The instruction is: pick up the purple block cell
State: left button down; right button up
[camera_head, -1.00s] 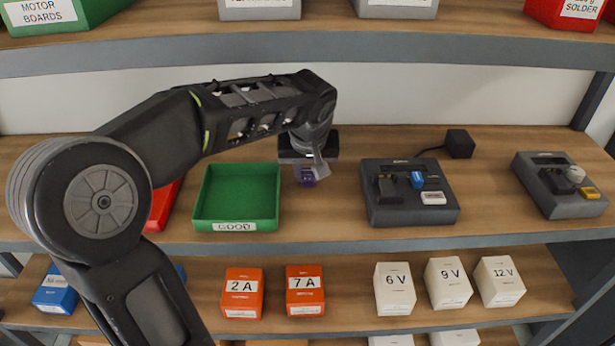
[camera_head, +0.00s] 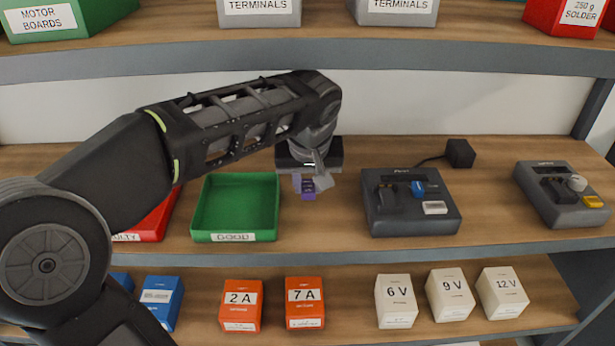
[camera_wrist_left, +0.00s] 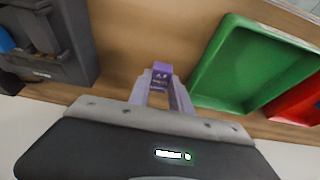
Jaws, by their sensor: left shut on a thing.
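The purple block cell (camera_head: 308,189) is on or just above the middle shelf, between the green tray and the grey tester. My left gripper (camera_head: 313,184) reaches it from above and behind, its fingers on either side of the block. In the left wrist view the purple block (camera_wrist_left: 161,74) sits between the fingertips of my left gripper (camera_wrist_left: 162,92), which is shut on it. I cannot tell whether the block still touches the shelf. My right gripper is not in view.
The green tray (camera_head: 236,238) labelled GOOD stands left of the block, with a red tray (camera_head: 152,222) beside it. A grey tester (camera_head: 410,222) with a blue part is to the right, and another device (camera_head: 562,205) at far right. The upper shelf edge (camera_head: 400,50) runs above my arm.

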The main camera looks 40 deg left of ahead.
pick_arm(q)
jog(key=s+d+b, duration=0.1)
jog(key=s+d, duration=0.7)
jog(key=s, duration=0.2)
jog(key=shift+s+b, duration=0.4)
jog(key=shift+r, duration=0.1)
